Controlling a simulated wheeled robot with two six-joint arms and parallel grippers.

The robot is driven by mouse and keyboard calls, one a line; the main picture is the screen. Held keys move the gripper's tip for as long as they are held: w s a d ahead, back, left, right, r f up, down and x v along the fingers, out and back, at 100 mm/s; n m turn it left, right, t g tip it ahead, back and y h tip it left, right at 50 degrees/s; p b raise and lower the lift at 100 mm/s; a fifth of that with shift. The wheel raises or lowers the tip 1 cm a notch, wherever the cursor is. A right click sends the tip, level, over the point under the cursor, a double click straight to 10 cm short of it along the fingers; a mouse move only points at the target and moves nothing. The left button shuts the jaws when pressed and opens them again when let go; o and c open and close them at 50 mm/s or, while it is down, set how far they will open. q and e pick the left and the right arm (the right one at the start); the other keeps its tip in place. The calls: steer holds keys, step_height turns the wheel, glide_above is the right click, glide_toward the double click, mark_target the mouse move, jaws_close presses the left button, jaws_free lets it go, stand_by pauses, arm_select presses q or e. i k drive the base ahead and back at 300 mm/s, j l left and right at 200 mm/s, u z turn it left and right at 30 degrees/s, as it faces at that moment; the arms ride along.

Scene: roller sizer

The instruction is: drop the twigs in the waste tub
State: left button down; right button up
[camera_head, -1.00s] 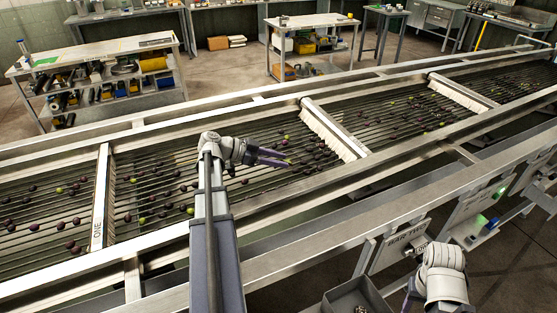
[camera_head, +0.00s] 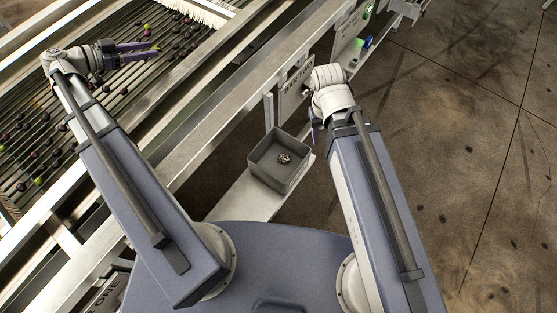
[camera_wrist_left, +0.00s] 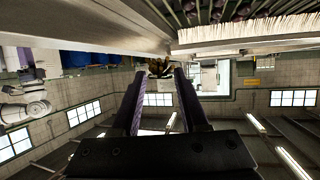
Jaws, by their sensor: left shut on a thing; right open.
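My left gripper (camera_head: 140,50) is over the roller bed at the upper left in the head view, away from the tub. It is shut on a twig, a small yellow-brown tangle (camera_wrist_left: 160,67) at the fingertips in the left wrist view; in the head view only a yellowish bit shows there. The grey waste tub (camera_head: 272,179) stands on a pale ledge in front of the sizer, with a small brownish clump (camera_head: 284,158) on its floor. My right gripper (camera_head: 315,131) is open, just above and right of the tub, its fingers partly hidden by the wrist.
The sizer's roller bed (camera_head: 60,105) carries several dark and green fruits. Its metal side rail (camera_head: 225,115) runs between the left gripper and the tub. A sign plate (camera_head: 294,82) hangs just behind the tub. Bare floor lies to the right.

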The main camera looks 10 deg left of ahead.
mark_target(269, 169)
steer(key=k+l+u, duration=0.15)
steer(key=k+l, duration=0.4)
steer(key=k+l+u, duration=0.2)
steer(key=k+l, duration=0.3)
steer(key=k, duration=0.15)
